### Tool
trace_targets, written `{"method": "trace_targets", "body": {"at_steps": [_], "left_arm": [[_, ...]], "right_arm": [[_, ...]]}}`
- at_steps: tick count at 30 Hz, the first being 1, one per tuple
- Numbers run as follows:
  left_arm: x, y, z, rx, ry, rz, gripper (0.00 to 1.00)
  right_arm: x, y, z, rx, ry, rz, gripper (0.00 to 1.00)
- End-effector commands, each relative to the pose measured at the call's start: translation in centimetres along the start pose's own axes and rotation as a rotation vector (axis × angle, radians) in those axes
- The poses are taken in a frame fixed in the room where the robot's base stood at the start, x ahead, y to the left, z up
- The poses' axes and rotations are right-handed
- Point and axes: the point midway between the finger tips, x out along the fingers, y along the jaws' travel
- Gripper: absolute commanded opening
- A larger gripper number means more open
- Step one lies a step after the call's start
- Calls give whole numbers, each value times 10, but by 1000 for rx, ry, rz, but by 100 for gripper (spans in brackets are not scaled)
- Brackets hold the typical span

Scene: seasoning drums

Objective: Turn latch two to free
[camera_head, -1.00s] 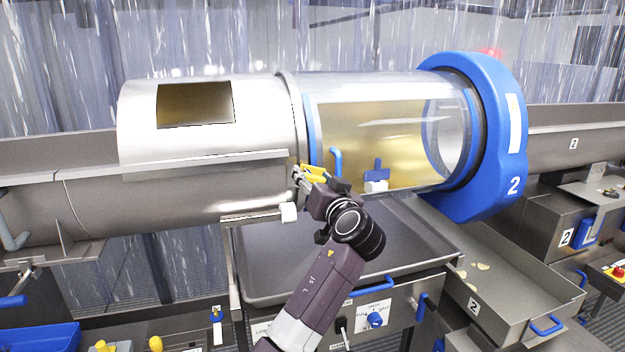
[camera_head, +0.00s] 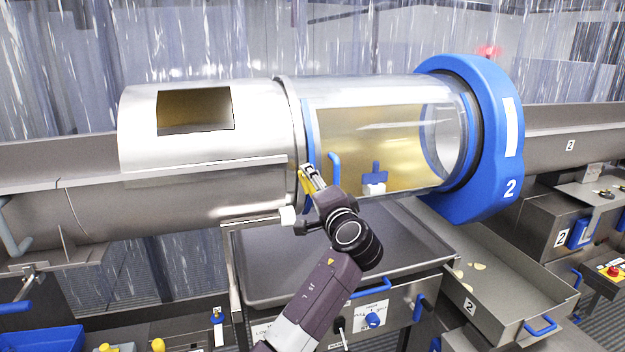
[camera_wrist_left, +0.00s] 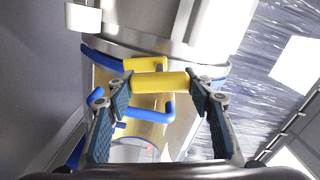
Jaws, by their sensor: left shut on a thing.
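The yellow latch (camera_head: 308,184) sits at the seam between the steel drum (camera_head: 215,125) and the clear drum cover (camera_head: 385,135) of the machine marked 2. My left gripper (camera_head: 313,179) is shut on the latch. In the left wrist view, the yellow latch handle (camera_wrist_left: 160,82) lies crosswise between the two fingertips of my left gripper (camera_wrist_left: 163,84). In the head view the latch slants, and the fingers hide part of it. My right gripper is in neither view.
A blue bent handle (camera_head: 335,168) stands on the cover just right of the latch. A steel tray (camera_head: 275,285) lies below. The blue end ring (camera_head: 497,140) is at the right. A white block (camera_head: 288,216) is close left of my wrist.

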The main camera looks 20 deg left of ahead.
Motion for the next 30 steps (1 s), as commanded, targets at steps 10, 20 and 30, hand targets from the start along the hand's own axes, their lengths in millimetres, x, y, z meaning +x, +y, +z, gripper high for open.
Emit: {"method": "trace_targets", "body": {"at_steps": [10,20,30], "left_arm": [[0,1,0,223,1,2,24],[0,3,0,305,1,2,24],[0,3,0,313,1,2,24]], "right_arm": [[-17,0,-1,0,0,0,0],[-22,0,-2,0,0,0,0],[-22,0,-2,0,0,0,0]]}}
